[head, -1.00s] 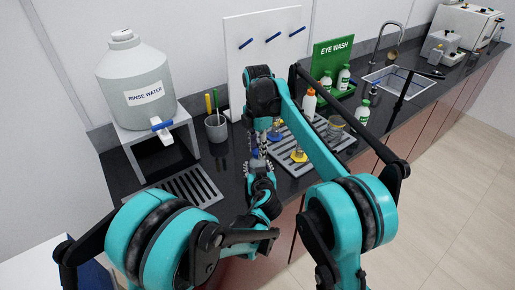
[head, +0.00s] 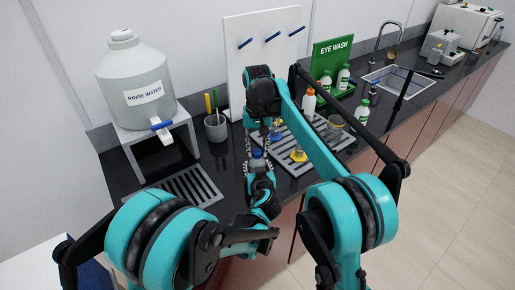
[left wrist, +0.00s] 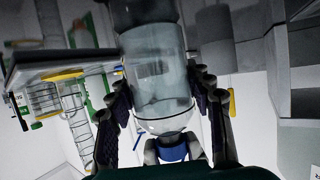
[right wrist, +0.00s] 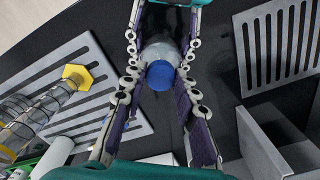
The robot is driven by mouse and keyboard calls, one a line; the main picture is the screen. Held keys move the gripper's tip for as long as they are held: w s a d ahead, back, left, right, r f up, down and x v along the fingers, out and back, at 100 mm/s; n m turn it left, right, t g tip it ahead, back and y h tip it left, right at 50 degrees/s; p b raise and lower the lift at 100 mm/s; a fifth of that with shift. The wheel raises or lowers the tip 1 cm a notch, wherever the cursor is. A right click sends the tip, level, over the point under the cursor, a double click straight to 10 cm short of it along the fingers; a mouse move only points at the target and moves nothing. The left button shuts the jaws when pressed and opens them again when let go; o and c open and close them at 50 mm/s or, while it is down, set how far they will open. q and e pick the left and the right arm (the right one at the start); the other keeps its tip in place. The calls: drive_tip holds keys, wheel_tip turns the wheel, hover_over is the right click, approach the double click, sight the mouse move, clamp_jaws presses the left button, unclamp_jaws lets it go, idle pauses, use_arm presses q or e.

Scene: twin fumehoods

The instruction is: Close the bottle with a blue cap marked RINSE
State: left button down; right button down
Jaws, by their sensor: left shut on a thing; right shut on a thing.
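A clear bottle (left wrist: 155,65) stands between the fingers of my left gripper (left wrist: 165,85), which is shut on its body. Its label cannot be read. A blue cap (right wrist: 160,75) is in line with the bottle's neck; it also shows at the neck end in the left wrist view (left wrist: 172,152). My right gripper (head: 262,138) points down from above, its fingertips on either side of the cap and shut on it. In the head view the two grippers meet over the counter and hide most of the bottle. I cannot tell how tightly the cap sits.
A grey slotted rack (head: 323,147) with a yellow-footed cylinder (head: 299,155) is close on the right. A slotted drain tray (head: 205,190) and the rinse-water tank (head: 137,85) are on the left. A pen cup (head: 216,127) stands behind.

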drive_tip(key=m, duration=0.7)
drive_tip(key=shift+m, duration=0.3)
drive_tip(key=c, duration=1.2)
unclamp_jaws()
drive_tip(key=shift+r, duration=2.25)
